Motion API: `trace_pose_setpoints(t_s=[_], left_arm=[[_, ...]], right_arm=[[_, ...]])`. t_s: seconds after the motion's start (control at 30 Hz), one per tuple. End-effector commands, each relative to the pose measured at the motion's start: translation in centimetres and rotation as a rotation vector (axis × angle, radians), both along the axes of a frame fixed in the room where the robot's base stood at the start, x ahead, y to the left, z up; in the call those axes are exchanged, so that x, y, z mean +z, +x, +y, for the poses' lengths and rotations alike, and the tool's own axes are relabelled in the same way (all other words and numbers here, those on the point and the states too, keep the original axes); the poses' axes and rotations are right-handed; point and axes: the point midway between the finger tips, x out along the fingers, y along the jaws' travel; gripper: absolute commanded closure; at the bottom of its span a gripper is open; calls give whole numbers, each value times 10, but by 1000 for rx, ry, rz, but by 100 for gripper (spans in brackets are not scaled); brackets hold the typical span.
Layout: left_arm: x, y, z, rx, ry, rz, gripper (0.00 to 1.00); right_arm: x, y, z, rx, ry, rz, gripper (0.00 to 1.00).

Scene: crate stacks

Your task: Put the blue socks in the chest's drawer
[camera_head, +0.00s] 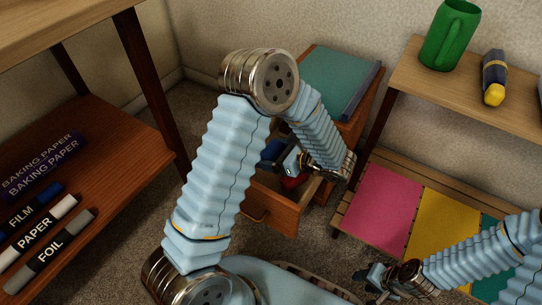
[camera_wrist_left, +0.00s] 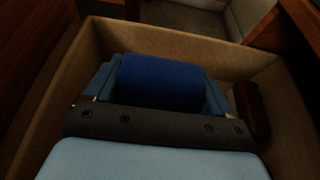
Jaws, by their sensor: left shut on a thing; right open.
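The chest (camera_head: 369,105) stands at the back against the wall, and its drawer (camera_head: 272,208) is pulled out. My left gripper (camera_head: 279,154) is over the open drawer, shut on the blue socks (camera_head: 270,150). In the left wrist view the blue socks (camera_wrist_left: 160,80) show as a dark blue roll between the fingers, within the outline of the drawer's walls (camera_wrist_left: 60,85). I cannot tell whether the roll touches the drawer floor. My right gripper (camera_head: 368,279) is open and empty at the lower right, far from the drawer. My left arm hides part of the chest and drawer.
A dark red item (camera_wrist_left: 252,110) lies in the drawer beside the socks. A teal book (camera_head: 340,80) lies on the chest. A bench with coloured mats (camera_head: 378,205) stands right, below a shelf with a green mug (camera_head: 449,38) and bottle (camera_head: 494,78). Boxes (camera_head: 45,168) lie on the left shelf.

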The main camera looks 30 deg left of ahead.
Motion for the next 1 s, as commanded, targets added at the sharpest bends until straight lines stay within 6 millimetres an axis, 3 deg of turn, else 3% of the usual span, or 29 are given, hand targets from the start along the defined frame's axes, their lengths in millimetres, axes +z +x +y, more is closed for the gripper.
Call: trace_pose_setpoints(t_s=[0.07,0.77,0.8,0.9,1.0], left_arm=[[-8,0,0,0,0,0,45],[-19,0,0,2,0,-1,45],[-19,0,0,2,0,-1,15],[-19,0,0,2,0,-1,0],[-19,0,0,2,0,-1,0]], right_arm=[[-2,0,0,0,1,1,57],[-10,0,0,-1,0,-2,57],[-10,0,0,-1,0,-2,57],[-10,0,0,-1,0,-2,57],[-10,0,0,-1,0,-2,57]])
